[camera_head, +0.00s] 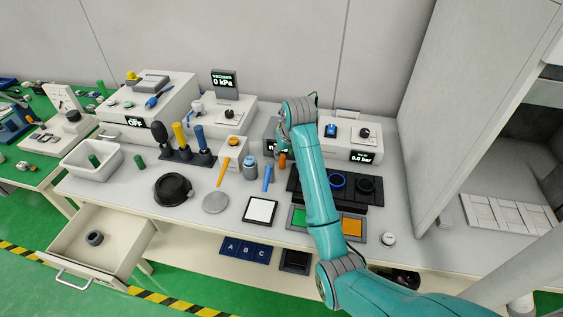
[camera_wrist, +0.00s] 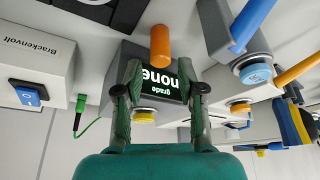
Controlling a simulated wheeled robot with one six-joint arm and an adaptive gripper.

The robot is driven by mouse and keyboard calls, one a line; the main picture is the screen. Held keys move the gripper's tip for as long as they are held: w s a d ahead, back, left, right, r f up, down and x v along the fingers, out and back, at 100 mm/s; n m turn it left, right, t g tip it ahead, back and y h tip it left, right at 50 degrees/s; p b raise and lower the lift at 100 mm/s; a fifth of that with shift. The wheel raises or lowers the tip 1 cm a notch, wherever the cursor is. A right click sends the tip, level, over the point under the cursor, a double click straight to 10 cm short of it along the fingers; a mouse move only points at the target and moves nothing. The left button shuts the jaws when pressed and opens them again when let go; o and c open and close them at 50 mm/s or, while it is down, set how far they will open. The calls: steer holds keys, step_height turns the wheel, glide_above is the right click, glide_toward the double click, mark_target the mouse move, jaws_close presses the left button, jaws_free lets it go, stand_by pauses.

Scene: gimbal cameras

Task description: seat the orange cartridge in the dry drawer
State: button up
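The orange cartridge (camera_head: 282,161) stands upright on the bench beside a grey device. It also shows in the wrist view (camera_wrist: 160,46), beyond my fingertips and apart from them. My gripper (camera_wrist: 158,88) is open and empty, its two fingers spread in front of the device's screen (camera_wrist: 166,80), which reads "grade none". In the head view my wrist hides most of that device. An open cream drawer (camera_head: 62,252) sticks out below the bench at lower left, with a dark grey ring (camera_head: 95,238) inside. No label on it is readable, so I cannot tell if it is the dry drawer.
A black tray (camera_head: 310,190) lies to the right. A white bin (camera_head: 73,160) and black round dish (camera_head: 173,188) sit further left.

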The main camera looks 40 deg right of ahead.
mark_target(283, 157)
steer(key=x, duration=0.4)
steer(key=shift+w+f, duration=0.1)
jaws_close()
